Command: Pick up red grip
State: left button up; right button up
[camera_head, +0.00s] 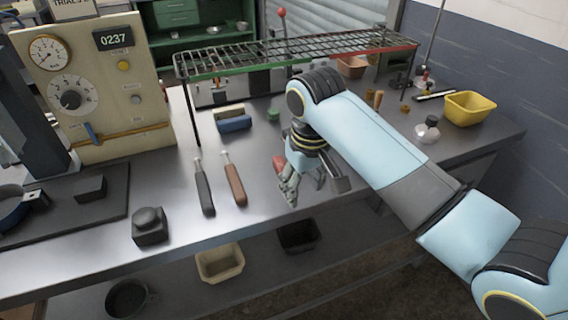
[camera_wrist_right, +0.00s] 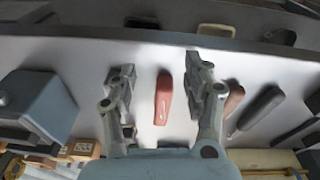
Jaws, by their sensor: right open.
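The red grip (camera_wrist_right: 164,100) lies on the metal bench top. In the wrist view it lies lengthwise between the two fingers of my right gripper (camera_wrist_right: 159,72), with a gap on each side. In the head view only a small red part of the grip (camera_head: 279,162) shows beside my right gripper (camera_head: 311,188), which hides the rest. My right gripper is open and holds nothing, pointing down at the bench. How high it is above the grip is hard to tell. My left gripper is not in view.
A brown-handled tool (camera_head: 235,185) and a black-handled tool (camera_head: 204,190) lie left of the gripper. A wire rack (camera_head: 300,50) stands over the back. A blue block (camera_head: 234,124) and a yellow bin (camera_head: 470,107) are further back. The front bench is mostly clear.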

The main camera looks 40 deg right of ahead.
notch_tip(320, 180, up, 9)
jog(key=m+g+p, duration=0.1)
send_over(283, 166)
jog(key=shift+y, duration=0.3)
jog(key=f, duration=0.4)
jog(key=shift+w+a+f+p, duration=0.25)
jog(key=shift+w+f+p, duration=0.05)
jog(key=shift+w+p, duration=0.1)
jog(key=f, duration=0.3)
jog(key=s+f, duration=0.1)
jog(key=f, duration=0.1)
jog(key=shift+d+p, duration=0.3)
jog(key=shift+p, duration=0.05)
jog(key=shift+w+f, duration=0.15)
jog(key=shift+f, duration=0.15)
grip_shut()
